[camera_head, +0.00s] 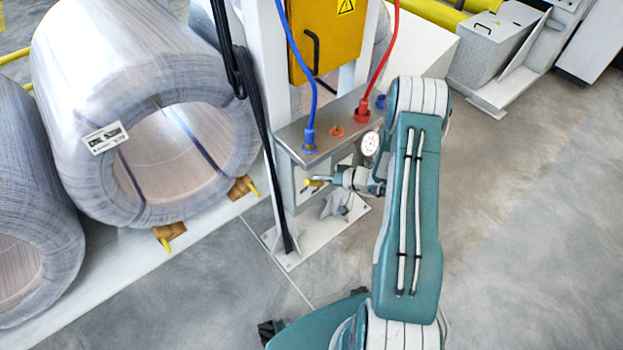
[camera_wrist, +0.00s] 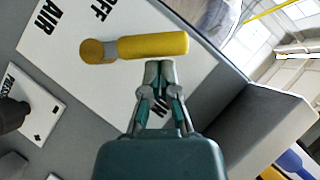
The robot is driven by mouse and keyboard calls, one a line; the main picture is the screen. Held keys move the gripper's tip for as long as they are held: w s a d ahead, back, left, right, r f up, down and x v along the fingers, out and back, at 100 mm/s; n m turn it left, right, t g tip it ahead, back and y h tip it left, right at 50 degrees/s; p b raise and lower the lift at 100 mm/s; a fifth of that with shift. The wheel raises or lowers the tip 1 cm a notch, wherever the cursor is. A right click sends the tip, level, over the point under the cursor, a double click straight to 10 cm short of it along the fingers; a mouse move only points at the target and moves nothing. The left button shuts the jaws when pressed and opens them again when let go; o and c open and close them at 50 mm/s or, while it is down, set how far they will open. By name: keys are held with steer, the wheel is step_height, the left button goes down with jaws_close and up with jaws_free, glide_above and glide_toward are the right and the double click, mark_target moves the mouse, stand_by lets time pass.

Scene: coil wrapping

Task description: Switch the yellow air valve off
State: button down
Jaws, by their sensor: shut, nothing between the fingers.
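The yellow air valve handle (camera_wrist: 155,46) lies across a white label plate (camera_wrist: 70,60) in the wrist view. Its round yellow hub is at the left end and its bar extends to the right. The plate reads "AIR", with part of "OFF" above the handle; other lettering below is partly hidden by my gripper. My gripper (camera_wrist: 159,68) is shut and empty, its fingertips at the lower edge of the bar; I cannot tell whether they touch. In the head view my gripper (camera_head: 338,179) is beside the small yellow handle (camera_head: 315,182), on the front of the grey valve box.
Blue hose (camera_head: 298,60) and red hose (camera_head: 388,50) plug into the grey box top (camera_head: 318,140). A round white dial (camera_head: 370,143) is close to my arm. A black cable (camera_head: 262,130) hangs left of the box. Large wire coils (camera_head: 135,60) stand left. Floor at right is clear.

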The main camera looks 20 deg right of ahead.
steer(key=shift+n+h, duration=0.8)
steer(key=shift+h, duration=0.1)
steer(key=shift+s+a+f, duration=0.25)
steer(key=shift+a+f, duration=0.4)
steer(key=shift+a, duration=0.05)
steer(key=shift+s+a+f, duration=0.25)
steer(key=shift+a+f, duration=0.35)
steer(key=shift+a, duration=0.1)
steer(key=shift+s+a+f, duration=0.25)
steer(key=shift+a+f, duration=0.4)
steer(key=shift+a, duration=0.05)
steer(key=shift+d, duration=0.2)
